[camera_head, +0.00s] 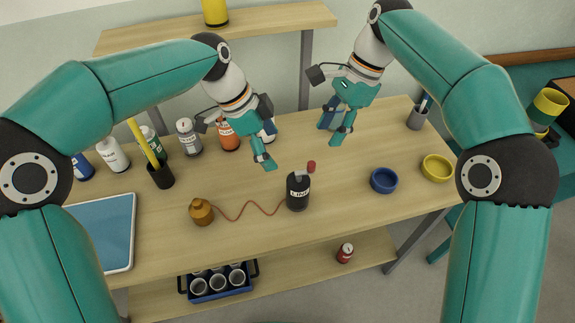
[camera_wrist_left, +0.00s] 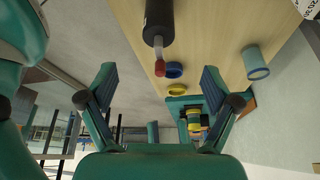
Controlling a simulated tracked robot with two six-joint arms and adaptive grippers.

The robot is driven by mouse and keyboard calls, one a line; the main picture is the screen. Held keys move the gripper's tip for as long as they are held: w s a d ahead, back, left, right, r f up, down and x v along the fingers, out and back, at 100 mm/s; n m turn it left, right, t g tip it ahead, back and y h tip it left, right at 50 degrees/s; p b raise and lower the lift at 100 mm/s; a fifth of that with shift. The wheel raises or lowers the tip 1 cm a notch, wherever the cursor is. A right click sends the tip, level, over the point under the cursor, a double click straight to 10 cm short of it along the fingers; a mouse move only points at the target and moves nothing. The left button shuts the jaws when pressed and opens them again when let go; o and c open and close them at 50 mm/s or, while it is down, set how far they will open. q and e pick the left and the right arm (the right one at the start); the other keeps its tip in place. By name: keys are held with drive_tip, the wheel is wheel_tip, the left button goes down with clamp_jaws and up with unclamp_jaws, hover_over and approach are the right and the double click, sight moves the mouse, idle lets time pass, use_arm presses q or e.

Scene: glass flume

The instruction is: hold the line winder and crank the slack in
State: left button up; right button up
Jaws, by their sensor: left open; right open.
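The line winder (camera_head: 297,192) is a black upright cylinder with a white label, a grey crank arm on top and a red knob (camera_head: 311,166). It stands on the table near the front edge. A thin reddish line (camera_head: 250,209) runs slack and wavy from it to a brown-orange weight (camera_head: 201,212). My left gripper (camera_head: 258,150) is open and empty, above the table behind and left of the winder. In the left wrist view the winder (camera_wrist_left: 158,18) shows beyond the open fingers (camera_wrist_left: 157,82). My right gripper (camera_head: 334,130) is open and empty, behind and right of the winder.
A blue tray (camera_head: 112,232) lies at the left. A blue bowl (camera_head: 383,181) and a yellow bowl (camera_head: 437,168) sit to the right. The table around the winder is clear.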

sight(299, 186)
use_arm(q)
drive_tip(key=x, duration=1.6)
drive_tip(key=shift+d+f, duration=0.1)
drive_tip(key=shift+d, duration=0.1)
